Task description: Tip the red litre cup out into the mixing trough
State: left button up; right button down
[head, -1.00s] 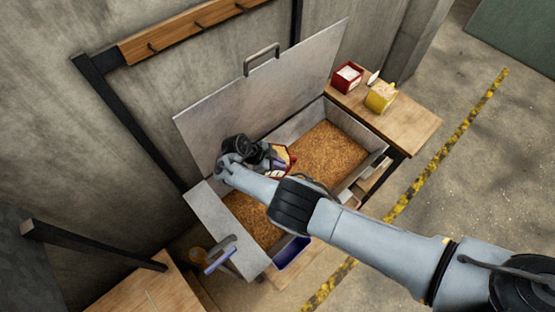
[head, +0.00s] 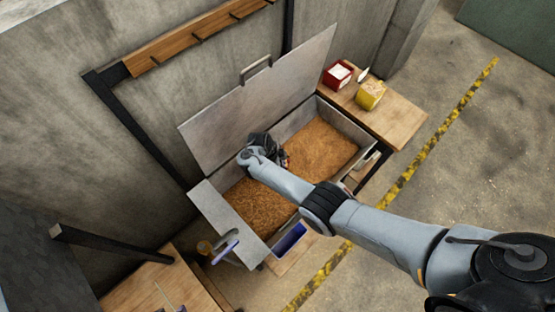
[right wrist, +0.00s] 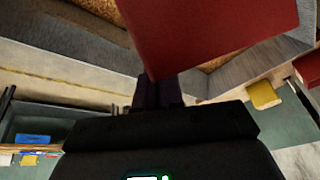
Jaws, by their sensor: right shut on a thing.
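My right gripper (head: 280,158) reaches over the metal trough (head: 347,122), whose bed of golden-brown grain lies below. In the right wrist view the fingers (right wrist: 158,92) are shut on the red litre cup (right wrist: 212,32), which fills the top of that view as a smooth red wall, slanted in the picture. In the head view the cup is almost wholly hidden by my gripper and wrist. Its opening is hidden, so I cannot tell whether anything is in it or pouring out. My left gripper is not in view.
The trough's grey lid (head: 260,105) stands open against the wall side. A red box (head: 338,75) and a yellow container (head: 370,95) stand on the wooden side table (head: 405,118). A blue bin (head: 290,240) sits at the trough's near side. The right part of the grain is clear.

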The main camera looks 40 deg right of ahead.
jog(key=shift+s+d+f+y, duration=0.1)
jog(key=shift+s+d+y, duration=0.1)
jog(key=shift+d+y, duration=0.2)
jog(key=d+f+y, duration=0.1)
jog(key=s+d+t+y, duration=0.1)
jog(key=y, duration=0.1)
jog(key=shift+f+t, duration=0.3)
jog(key=shift+f, duration=0.05)
jog(key=d+t+y+b, duration=0.1)
jog(key=y+b, duration=0.2)
jog(key=s+d+t+y+b, duration=0.1)
jog(key=d+y+b, duration=0.1)
jog(key=y+b, duration=0.1)
jog(key=s+d+f+t+y+b, duration=0.1)
jog(key=d+t+y+b, duration=0.1)
jog(key=b, duration=0.3)
jog(key=shift+f+y, duration=0.1)
jog(key=shift+y, duration=0.5)
